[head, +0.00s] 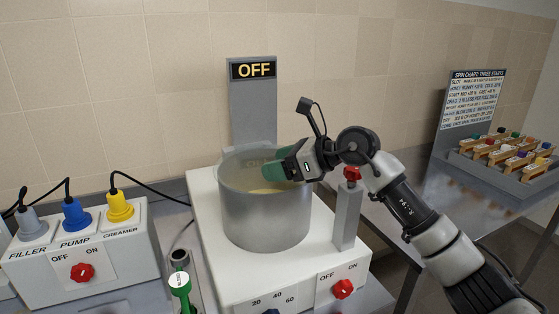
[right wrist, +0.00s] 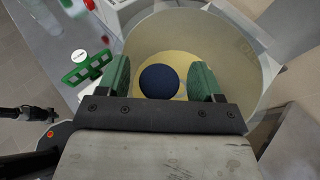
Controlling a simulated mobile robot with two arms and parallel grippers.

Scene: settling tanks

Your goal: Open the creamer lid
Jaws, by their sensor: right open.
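The creamer is a grey round drum (head: 262,215) on a white base, under a sign (head: 253,69) reading OFF. I see no separate lid for certain; the drum's top looks open or covered by something see-through. Its yellowish inside shows in the right wrist view, with a dark blue round piece (right wrist: 159,82) in the middle that may be a knob. My right gripper (head: 283,168) is at the drum's rim with its green fingers over the opening. In the wrist view its fingers (right wrist: 160,82) are apart, on either side of the blue piece, with nothing clearly gripped.
A post with a red knob (head: 351,174) stands at the base's right. A green-handled tool (head: 180,284) is in front left of the drum. A box with plugs (head: 82,262) stands left, its cables running back. A rack (head: 510,160) is far right.

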